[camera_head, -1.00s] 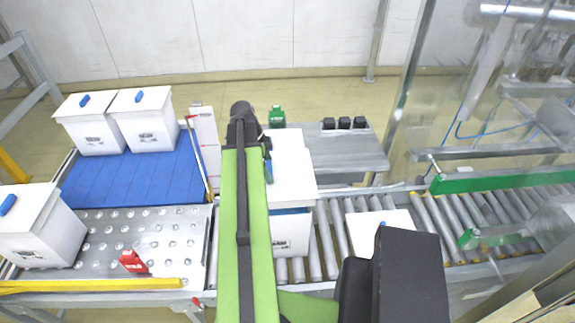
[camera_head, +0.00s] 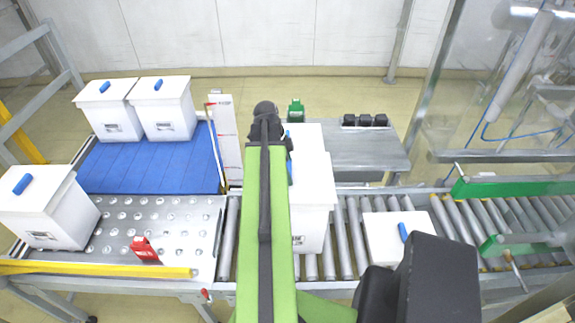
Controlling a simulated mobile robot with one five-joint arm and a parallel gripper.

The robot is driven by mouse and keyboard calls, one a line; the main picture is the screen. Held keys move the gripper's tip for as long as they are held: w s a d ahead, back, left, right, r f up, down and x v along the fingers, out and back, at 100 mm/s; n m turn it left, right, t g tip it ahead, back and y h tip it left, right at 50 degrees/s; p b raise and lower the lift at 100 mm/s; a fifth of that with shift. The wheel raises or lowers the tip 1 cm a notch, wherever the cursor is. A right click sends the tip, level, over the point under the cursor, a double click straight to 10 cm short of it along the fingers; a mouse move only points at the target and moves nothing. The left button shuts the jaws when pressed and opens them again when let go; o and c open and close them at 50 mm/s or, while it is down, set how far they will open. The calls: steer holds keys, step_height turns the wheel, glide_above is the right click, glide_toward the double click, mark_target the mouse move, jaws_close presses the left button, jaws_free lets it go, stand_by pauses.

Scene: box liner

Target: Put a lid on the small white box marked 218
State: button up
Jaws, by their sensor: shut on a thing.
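A white box (camera_head: 312,243) stands on the rollers right of my green arm, which hides its left side. Its label is partly covered and I cannot read a number. A white lid (camera_head: 315,180) with a blue handle (camera_head: 290,172) lies over the box top. No gap shows between lid and box at the front. My gripper (camera_head: 289,153) is shut on the lid's handle, with its fingers mostly hidden by my arm.
Another white lid or lidded box (camera_head: 385,240) is on the rollers to the right. Lidded white boxes stand on the blue belt (camera_head: 150,170) and ball table (camera_head: 185,225) at left. Green bars (camera_head: 515,187) flank the rollers at right. A red block (camera_head: 143,249) sits near the yellow rail.

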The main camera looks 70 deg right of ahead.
step_height(320, 180, down, 6)
steer(key=b, duration=0.4)
steer(key=shift+r, duration=0.25)
steer(key=shift+s, duration=0.15)
stand_by(0.7)
steer(key=o, duration=1.8)
